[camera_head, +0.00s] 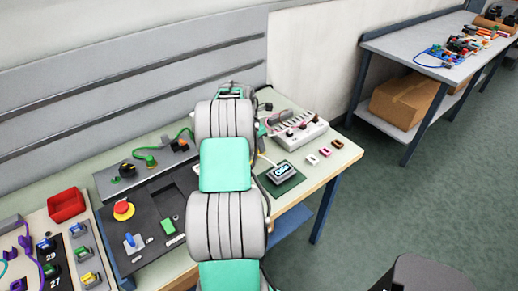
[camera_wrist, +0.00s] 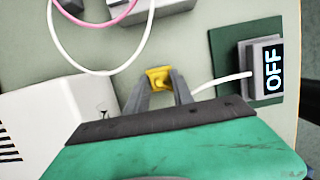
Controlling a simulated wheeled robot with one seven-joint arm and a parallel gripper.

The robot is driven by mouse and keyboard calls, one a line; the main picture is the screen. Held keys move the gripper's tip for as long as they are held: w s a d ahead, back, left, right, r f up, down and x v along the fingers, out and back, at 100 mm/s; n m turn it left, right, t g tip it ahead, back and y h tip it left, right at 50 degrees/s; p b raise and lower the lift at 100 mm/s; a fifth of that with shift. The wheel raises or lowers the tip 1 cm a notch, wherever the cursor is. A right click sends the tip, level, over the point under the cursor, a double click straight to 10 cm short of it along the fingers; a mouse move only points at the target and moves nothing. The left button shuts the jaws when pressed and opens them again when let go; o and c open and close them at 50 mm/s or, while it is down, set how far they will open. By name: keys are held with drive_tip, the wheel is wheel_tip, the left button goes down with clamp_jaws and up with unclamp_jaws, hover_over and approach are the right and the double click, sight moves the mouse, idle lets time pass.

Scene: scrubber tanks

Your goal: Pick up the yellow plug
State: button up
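The yellow plug (camera_wrist: 158,78) is a small yellow block on the pale tabletop, near the middle of the wrist view. My gripper (camera_wrist: 159,75) has one grey finger on each side of it, with the fingertips at its sides. The plug fills nearly all of the gap between the tips. I cannot tell whether the fingers press on it or whether it is lifted. In the head view my own arm hides the plug and the fingers.
A small display box reading OFF (camera_wrist: 265,70) sits on a green mat (camera_wrist: 224,50) to the right, with a white cable (camera_wrist: 222,80) running towards my gripper. A white housing (camera_wrist: 45,120) stands left. In the head view, small plugs (camera_head: 325,151) lie near the table's right edge.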

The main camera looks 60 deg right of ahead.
clamp_jaws()
drive_tip(key=shift+r, duration=0.1)
idle(0.3)
drive_tip(key=shift+r, duration=0.25)
wheel_tip(320, 180, up, 3)
drive_tip(key=shift+f+b, duration=0.2)
drive_tip(key=shift+b, duration=0.45)
drive_tip(key=s+a+r, duration=0.4)
drive_tip(key=a+r, duration=0.5)
drive_tip(key=a, duration=0.4)
drive_tip(key=shift+s+a+r+b, duration=0.15)
drive_tip(key=shift+r+b, duration=0.25)
drive_tip(key=shift+b, duration=0.05)
